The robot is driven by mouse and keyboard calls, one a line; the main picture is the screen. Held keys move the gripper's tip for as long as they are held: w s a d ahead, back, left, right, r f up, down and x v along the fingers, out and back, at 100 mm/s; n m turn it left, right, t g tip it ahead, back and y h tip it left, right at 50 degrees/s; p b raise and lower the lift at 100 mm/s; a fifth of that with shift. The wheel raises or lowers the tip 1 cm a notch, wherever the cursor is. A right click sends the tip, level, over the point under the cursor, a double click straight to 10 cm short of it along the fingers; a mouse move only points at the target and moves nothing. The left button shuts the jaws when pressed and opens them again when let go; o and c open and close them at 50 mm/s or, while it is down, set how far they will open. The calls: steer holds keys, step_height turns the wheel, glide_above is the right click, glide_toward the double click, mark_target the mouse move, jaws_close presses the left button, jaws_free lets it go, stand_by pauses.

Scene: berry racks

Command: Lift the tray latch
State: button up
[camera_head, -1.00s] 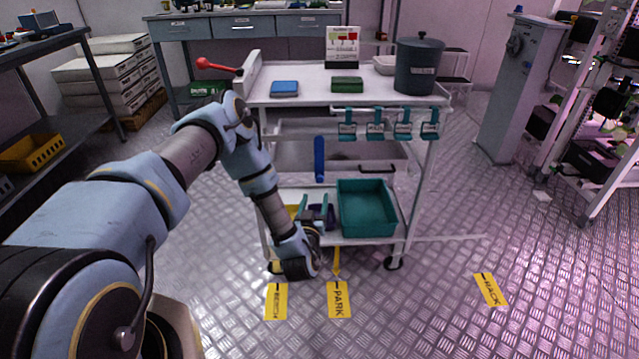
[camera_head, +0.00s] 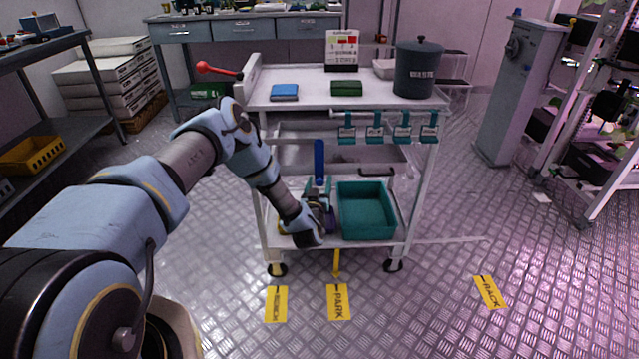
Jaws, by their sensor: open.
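A blue upright bar (camera_head: 319,160), which looks like the tray latch, hangs at the front of the cart's grey middle tray (camera_head: 350,153). My gripper (camera_head: 319,184) is open and points up, with its two fingertips just below or around the bar's lower end. I cannot tell whether they touch it. The gripper's body is partly hidden by my wrist, low at the cart's front left.
A teal bin (camera_head: 367,212) stands on the lower shelf, close right of my gripper. Teal clips (camera_head: 375,132) hang from the cart's front rail. The white cart top (camera_head: 310,92) holds a dark lidded bin (camera_head: 418,68).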

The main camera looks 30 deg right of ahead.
steer(key=shift+c, duration=0.2)
steer(key=shift+d, duration=0.1)
steer(key=c, duration=0.9)
steer(key=shift+s, duration=0.1)
jaws_close()
